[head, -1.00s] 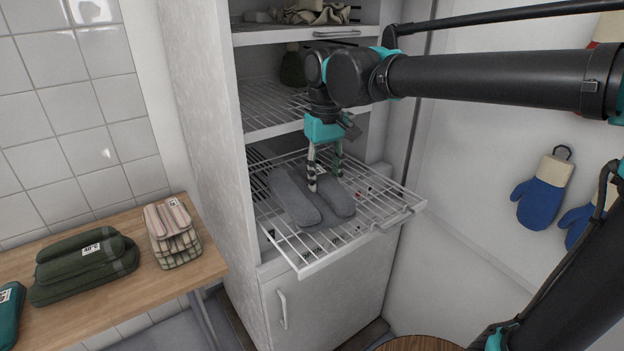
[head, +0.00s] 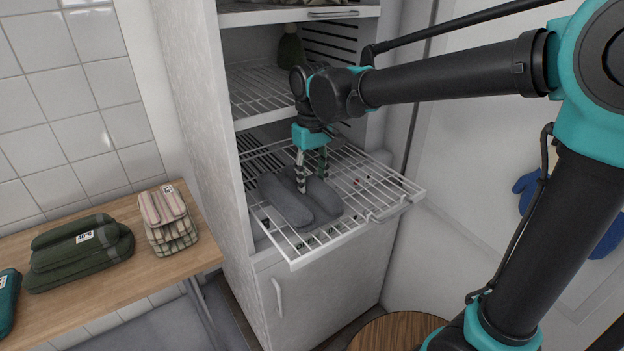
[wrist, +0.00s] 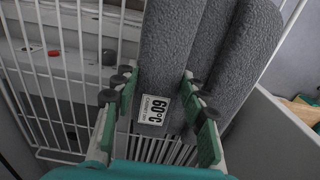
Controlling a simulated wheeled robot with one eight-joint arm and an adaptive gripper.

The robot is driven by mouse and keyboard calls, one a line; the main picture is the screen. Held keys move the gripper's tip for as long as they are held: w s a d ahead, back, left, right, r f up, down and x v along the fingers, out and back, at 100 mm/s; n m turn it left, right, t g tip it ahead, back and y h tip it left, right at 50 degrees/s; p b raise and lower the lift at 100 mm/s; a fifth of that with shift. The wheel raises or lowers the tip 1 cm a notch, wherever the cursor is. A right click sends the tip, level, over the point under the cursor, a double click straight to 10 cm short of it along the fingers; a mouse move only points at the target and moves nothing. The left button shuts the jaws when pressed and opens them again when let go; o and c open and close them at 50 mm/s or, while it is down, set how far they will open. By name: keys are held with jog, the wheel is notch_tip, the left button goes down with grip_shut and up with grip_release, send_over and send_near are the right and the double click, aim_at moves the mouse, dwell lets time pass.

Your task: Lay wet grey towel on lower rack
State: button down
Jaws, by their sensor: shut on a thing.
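The grey towel (head: 285,203), a thick folded bundle with rounded rolls, is over the pulled-out lower wire rack (head: 375,208). It looks to lie on the wires, but I cannot tell whether its full underside touches them. My gripper (head: 312,182) points down from above and is shut on the grey towel. In the wrist view, the fingers of my gripper (wrist: 160,88) straddle one grey roll of the towel (wrist: 225,45), which carries a white "60°C" label (wrist: 154,109). White rack wires (wrist: 75,75) show below and beside it.
A wire shelf (head: 262,92) sits above inside the white cabinet (head: 190,130), with a dark green item (head: 291,52) on it. A wooden table (head: 120,275) at left holds a green folded towel (head: 80,255) and a striped one (head: 165,220). The rack's right side is bare.

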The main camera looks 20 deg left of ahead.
jog(key=shift+f, duration=0.2)
jog(key=shift+f, duration=0.1)
jog(key=c, duration=0.9)
grip_release()
jog(key=shift+o, duration=0.2)
notch_tip(320, 180, up, 12)
